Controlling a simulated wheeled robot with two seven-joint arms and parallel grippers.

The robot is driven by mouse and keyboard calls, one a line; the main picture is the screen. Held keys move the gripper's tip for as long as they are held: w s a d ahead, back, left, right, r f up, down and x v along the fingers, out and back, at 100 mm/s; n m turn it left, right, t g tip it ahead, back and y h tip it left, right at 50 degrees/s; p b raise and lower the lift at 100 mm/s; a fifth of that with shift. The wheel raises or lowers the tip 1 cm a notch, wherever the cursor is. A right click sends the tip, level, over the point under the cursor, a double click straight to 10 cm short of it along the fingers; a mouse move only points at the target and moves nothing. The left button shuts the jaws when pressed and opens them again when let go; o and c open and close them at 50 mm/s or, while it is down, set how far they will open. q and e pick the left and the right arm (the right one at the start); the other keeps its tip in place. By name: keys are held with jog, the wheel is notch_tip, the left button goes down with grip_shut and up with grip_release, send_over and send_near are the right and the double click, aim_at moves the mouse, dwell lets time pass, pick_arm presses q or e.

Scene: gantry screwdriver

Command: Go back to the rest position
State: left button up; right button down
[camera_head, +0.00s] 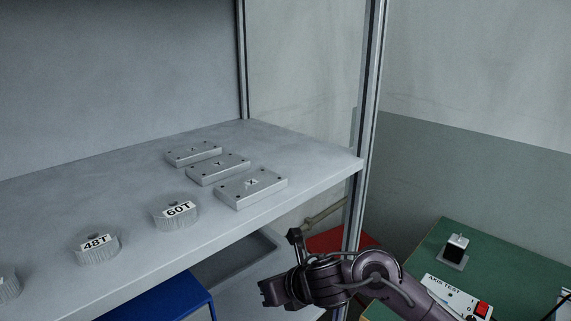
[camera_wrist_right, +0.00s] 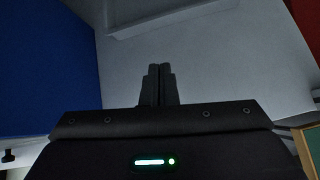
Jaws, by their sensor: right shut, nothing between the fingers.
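My right gripper (camera_head: 268,292) comes in from the lower right in the head view, in front of and below the shelf's front edge. In the right wrist view its two dark fingers (camera_wrist_right: 158,84) are together with nothing between them. My left gripper is in neither view.
A grey shelf (camera_head: 130,177) bears several flat plates (camera_head: 251,198) and round gears marked 48T (camera_head: 97,257) and 60T (camera_head: 176,221). A metal post (camera_head: 367,130) stands at its right end. A blue box (camera_head: 165,300) is below. A green table (camera_head: 500,270) with an AXIS TEST panel (camera_head: 452,292) is at the right.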

jog(key=s+m, duration=0.1)
jog(key=m, duration=0.1)
jog(key=s+m, duration=0.1)
jog(key=m, duration=0.2)
jog(key=s+a+m+t, duration=0.1)
jog(key=m, duration=0.1)
jog(key=shift+f, duration=0.4)
jog(key=m, duration=0.2)
jog(key=s+d+m, duration=0.1)
jog(key=m, duration=0.2)
jog(key=shift+s+d+f+t, duration=0.15)
jog(key=shift+d+t, duration=0.05)
jog(key=shift+t, duration=0.2)
jog(key=s+d+f+m+g+h, duration=0.3)
jog(key=s+d+f+m, duration=0.2)
jog(key=s+d+m, duration=0.75)
jog(key=s+d+f+m+g+h, duration=0.2)
jog(key=s+d+f+m+h, duration=0.3)
jog(key=s+d+m, duration=0.75)
jog(key=w+a+f+m+g+y, duration=0.1)
jog(key=w+f+m, duration=0.1)
jog(key=f, duration=1.3)
jog(key=w+a+f+m+g, duration=0.1)
jog(key=f, duration=1.5)
jog(key=s+d+f, duration=0.3)
jog(key=s+f, duration=1.4)
jog(key=s, duration=0.2)
jog(key=shift+f+g, duration=0.2)
jog(key=shift+g, duration=0.2)
